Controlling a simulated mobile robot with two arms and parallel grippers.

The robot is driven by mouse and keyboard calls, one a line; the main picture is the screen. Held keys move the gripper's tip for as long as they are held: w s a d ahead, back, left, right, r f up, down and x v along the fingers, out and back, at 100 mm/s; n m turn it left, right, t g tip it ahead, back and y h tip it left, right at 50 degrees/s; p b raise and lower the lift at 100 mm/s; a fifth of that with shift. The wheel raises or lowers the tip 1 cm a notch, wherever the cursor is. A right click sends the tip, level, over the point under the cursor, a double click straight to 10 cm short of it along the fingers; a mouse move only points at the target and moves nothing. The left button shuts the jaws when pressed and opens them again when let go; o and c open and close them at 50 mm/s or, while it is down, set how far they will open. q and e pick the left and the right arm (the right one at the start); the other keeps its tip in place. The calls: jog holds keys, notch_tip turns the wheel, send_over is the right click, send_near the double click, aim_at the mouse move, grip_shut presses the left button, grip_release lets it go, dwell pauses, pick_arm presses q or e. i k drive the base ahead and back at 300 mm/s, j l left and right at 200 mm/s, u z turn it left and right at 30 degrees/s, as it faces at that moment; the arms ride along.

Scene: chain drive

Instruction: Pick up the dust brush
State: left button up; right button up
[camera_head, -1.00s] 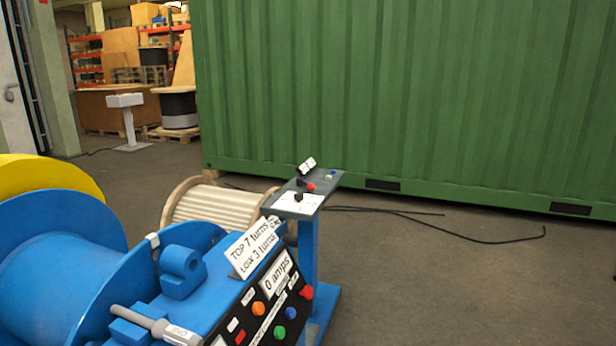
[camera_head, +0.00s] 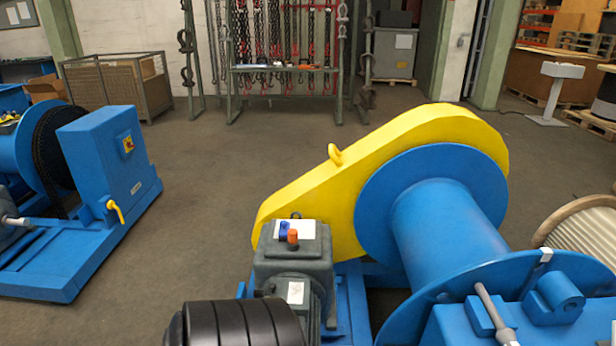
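I cannot make out a dust brush in the head view. Some small items lie on the shelf of the chain rack (camera_head: 285,69) at the back, too small to tell what they are. Neither of my grippers is in view.
A blue winch drum (camera_head: 450,230) with a yellow chain guard (camera_head: 375,168) and a dark grey gearbox (camera_head: 293,254) fills the near right. Another blue machine (camera_head: 110,165) stands at left. A mesh crate (camera_head: 118,84) is behind it. Open floor (camera_head: 230,165) lies between the machines and the rack.

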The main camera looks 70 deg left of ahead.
aim_at(284, 226)
jog(key=u, duration=3.4)
jog(key=i+j+u, duration=0.15)
jog(key=j, duration=0.35)
jog(key=i+j+u, duration=0.2)
jog(key=j, duration=0.25)
jog(key=i+j+u, duration=0.15)
jog(key=j, duration=0.3)
jog(key=i+j+u, duration=0.15)
jog(key=i+j, duration=0.2)
jog(key=i+j+z, duration=0.25)
jog(key=i, duration=0.2)
jog(key=i+j+z, duration=0.2)
jog(key=i, duration=0.25)
jog(key=i+l+z, duration=0.15)
jog(key=i+z, duration=0.65)
jog(key=i+j+z, duration=0.15)
jog(key=i+z, duration=0.25)
jog(key=i, duration=0.2)
jog(key=i+z, duration=0.15)
jog(key=i, duration=0.55)
jog(key=i+j+z, duration=0.2)
jog(key=i, duration=0.5)
jog(key=l, duration=0.1)
